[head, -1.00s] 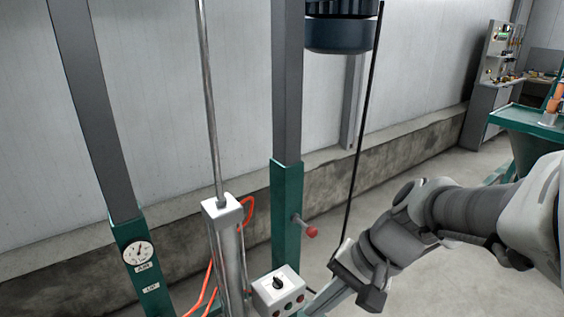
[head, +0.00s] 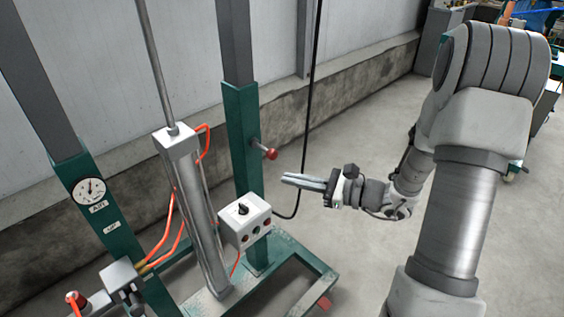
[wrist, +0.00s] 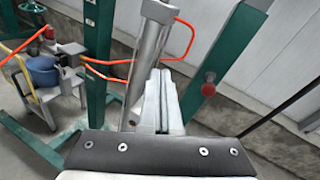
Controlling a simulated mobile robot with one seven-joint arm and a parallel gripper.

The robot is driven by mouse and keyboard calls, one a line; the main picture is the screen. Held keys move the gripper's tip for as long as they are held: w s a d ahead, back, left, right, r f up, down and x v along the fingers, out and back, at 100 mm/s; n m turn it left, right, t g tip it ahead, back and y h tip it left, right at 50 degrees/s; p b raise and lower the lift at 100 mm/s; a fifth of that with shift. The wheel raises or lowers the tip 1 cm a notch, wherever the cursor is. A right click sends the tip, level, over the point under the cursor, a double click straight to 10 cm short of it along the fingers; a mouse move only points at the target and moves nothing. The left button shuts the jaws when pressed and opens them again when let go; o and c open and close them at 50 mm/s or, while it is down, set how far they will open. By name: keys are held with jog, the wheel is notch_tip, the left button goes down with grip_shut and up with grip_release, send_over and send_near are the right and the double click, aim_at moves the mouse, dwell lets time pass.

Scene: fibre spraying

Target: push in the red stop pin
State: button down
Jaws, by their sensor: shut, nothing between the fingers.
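The red stop pin (head: 270,153) sticks out sideways from the right green post. It has a round red knob on a short metal stem. It also shows in the wrist view (wrist: 208,89), to the right of my fingers. My gripper (head: 285,180) is shut and empty, its fingers pointing left in the head view, a little below and right of the knob. In the wrist view my gripper (wrist: 161,75) points towards the metal cylinder, with the knob off to the right. The fingers are apart from the pin.
A white control box (head: 243,222) with a black knob and buttons sits left of my fingers. A metal cylinder (head: 195,215) with orange hoses stands further left. A black cable (head: 307,110) hangs close by. Open floor lies to the right.

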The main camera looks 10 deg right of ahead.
aim_at(276, 156)
jog(key=w+d+f+m+t+h, duration=0.3)
jog(key=d+f+m+t, duration=0.2)
jog(key=d+f+m, duration=0.1)
jog(key=shift+w+d+f+m+h+b, duration=0.25)
jog(key=shift+d+m+b, duration=0.25)
jog(key=shift+d, duration=0.65)
jog(key=x, duration=1.4)
jog(key=shift+b, duration=0.3)
